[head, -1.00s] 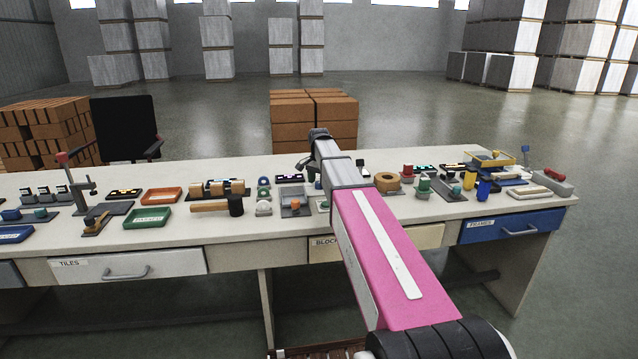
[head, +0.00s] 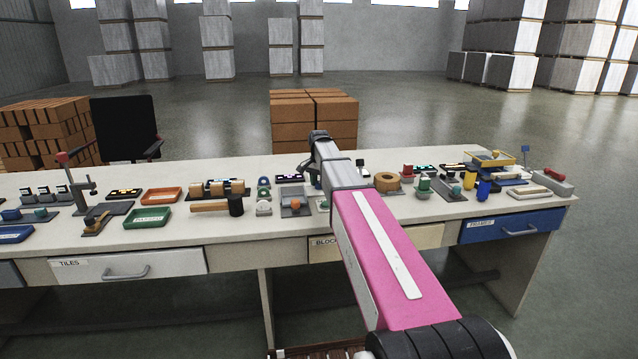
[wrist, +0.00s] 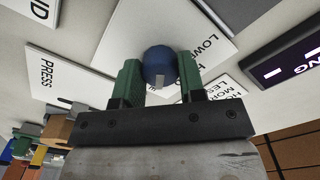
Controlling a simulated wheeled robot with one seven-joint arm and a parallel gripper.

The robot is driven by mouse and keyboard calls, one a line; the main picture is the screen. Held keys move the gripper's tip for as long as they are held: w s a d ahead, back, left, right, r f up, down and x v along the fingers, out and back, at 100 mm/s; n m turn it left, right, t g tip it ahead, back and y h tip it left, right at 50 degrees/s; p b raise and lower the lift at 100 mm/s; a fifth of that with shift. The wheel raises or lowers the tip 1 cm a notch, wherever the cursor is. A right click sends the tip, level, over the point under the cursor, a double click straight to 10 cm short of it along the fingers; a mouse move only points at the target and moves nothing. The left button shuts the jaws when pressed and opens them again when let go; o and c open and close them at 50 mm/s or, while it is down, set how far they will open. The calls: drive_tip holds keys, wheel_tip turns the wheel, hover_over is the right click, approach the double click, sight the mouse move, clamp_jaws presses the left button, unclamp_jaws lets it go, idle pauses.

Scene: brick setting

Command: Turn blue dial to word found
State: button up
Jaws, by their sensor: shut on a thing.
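The blue dial (wrist: 160,65) shows in the wrist view as a round blue knob with a pale mark on its near side. It sits on a white plate (wrist: 132,45) with printed words. The words "LOW" and part of another starting with "H" are readable; the rest are hidden. My gripper (wrist: 161,76) is shut on the dial, with one green finger on each side of it. In the head view my gripper (head: 318,184) is over the middle of the bench, and my arm hides the dial.
A dark display (wrist: 291,64) with lit signs is right of the plate. A card reading "PRESS" (wrist: 60,85) lies to the left.

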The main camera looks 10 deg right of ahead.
sight(319, 182)
drive_tip(key=n, duration=0.5)
drive_tip(key=shift+n, duration=0.3)
drive_tip(key=n, duration=0.5)
drive_tip(key=shift+n, duration=0.4)
drive_tip(key=o, duration=0.9)
drive_tip(key=shift+o, duration=0.2)
wheel_tip(319, 182, up, 11)
drive_tip(key=shift+f, duration=0.15)
